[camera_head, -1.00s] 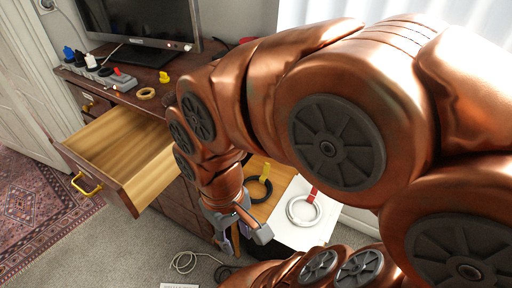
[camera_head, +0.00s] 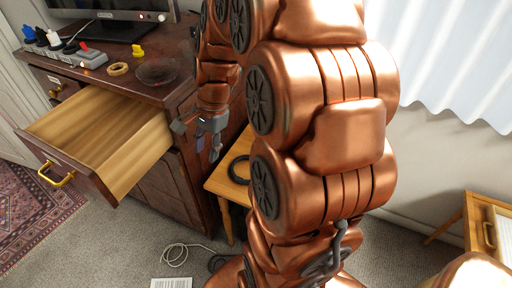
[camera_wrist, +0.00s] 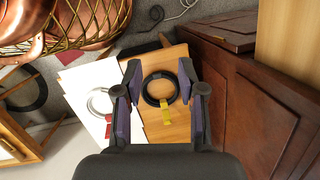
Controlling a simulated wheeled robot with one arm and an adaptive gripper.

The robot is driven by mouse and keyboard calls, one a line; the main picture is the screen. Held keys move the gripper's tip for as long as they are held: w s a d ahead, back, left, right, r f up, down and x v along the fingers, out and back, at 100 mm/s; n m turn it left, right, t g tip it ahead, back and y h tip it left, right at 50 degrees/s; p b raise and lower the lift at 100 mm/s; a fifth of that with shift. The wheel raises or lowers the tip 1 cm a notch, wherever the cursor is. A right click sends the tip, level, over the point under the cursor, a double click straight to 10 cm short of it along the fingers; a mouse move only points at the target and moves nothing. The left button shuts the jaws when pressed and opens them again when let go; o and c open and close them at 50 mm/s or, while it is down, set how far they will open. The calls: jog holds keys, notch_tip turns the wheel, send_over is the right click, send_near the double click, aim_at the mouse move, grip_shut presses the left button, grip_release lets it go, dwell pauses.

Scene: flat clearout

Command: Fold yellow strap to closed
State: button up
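The yellow strap (camera_wrist: 166,112) shows in the wrist view as a short yellow band at the near edge of a black ring (camera_wrist: 148,90). The ring lies on a light wooden small table (camera_wrist: 180,133). Whether the strap is folded over is too small to tell. In the head view the black ring (camera_head: 233,170) shows partly behind my arm, and its strap is hidden. My gripper (camera_wrist: 160,76) is open and empty, its purple-padded fingers apart on either side of the ring in the picture. In the head view my gripper (camera_head: 213,132) hangs above the table, beside the dresser.
The dresser (camera_head: 185,150) stands left of the small table, with an open drawer (camera_head: 95,130) sticking out. White sheets (camera_wrist: 90,75) with a pale ring (camera_wrist: 92,101) and red tag (camera_wrist: 108,128) lie beside the black ring. A cable (camera_head: 180,255) lies on the carpet.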

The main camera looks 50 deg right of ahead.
jog(key=w+d+f+m+t+b, duration=0.1)
jog(key=d+f+m+b, duration=0.1)
jog(key=d+f+m, duration=0.5)
jog(key=w+d+f+m+t+b, duration=0.1)
jog(key=d+f+m+b, duration=0.25)
jog(key=d, duration=0.75)
jog(key=w+d+f+m+t+b, duration=0.1)
jog(key=d+f+m+b, duration=0.1)
jog(key=d+f+m, duration=0.5)
jog(key=shift+n+h, duration=0.4)
jog(key=shift+n, duration=0.15)
jog(key=w+f, duration=0.1)
jog(key=f, duration=0.1)
jog(key=w+f, duration=0.2)
jog(key=shift+d+f, duration=0.1)
jog(key=shift+d, duration=0.1)
grip_shut()
